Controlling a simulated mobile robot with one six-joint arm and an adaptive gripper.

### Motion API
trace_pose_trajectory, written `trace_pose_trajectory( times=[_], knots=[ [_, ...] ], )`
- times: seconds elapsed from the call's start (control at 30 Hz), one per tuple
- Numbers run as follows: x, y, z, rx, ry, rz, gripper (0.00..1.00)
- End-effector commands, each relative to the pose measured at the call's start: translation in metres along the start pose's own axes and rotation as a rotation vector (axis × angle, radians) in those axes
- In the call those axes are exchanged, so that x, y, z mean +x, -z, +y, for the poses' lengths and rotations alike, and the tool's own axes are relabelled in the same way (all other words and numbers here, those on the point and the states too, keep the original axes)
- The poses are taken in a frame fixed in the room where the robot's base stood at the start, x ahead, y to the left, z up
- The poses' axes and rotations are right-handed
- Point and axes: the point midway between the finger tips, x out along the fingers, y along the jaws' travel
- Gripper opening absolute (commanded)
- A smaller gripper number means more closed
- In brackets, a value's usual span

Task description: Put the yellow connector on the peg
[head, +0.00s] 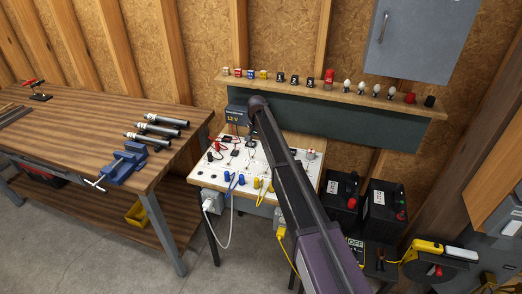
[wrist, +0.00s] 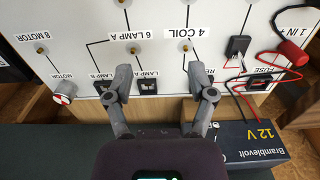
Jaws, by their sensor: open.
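Yellow connectors (head: 262,184) with a yellow wire sit at the front edge of the white test board (head: 225,170) in the head view. I cannot tell which one the task means. The wrist view shows the board upside down, with brass pegs marked 8 MOTOR (wrist: 41,50), 6 LAMP A (wrist: 133,50) and 4 COIL (wrist: 185,48). I cannot tell which peg is meant. My gripper (wrist: 158,85) is open over the board's back edge, with nothing between its fingers. No yellow connector shows in the wrist view. In the head view my arm hides the fingers and part of the board.
A blue 12 V supply box (head: 236,114) stands behind the board, close to my gripper (wrist: 258,140). A shelf (head: 340,95) with small parts hangs above. A workbench (head: 80,130) is left; black batteries (head: 380,210) stand right.

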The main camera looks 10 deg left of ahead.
Motion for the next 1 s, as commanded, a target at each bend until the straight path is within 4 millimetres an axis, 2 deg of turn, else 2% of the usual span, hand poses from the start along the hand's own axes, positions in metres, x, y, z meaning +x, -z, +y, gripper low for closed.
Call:
trace_pose_trajectory(
  times=[0.1,0.4,1.0],
  knots=[
    [-0.003,0.016,-0.013,0.0,0.0,0.0,0.71],
    [-0.007,0.04,-0.035,0.0,0.0,0.0,0.71],
    [-0.008,0.046,-0.042,0.0,0.0,0.0,0.71]
  ],
)
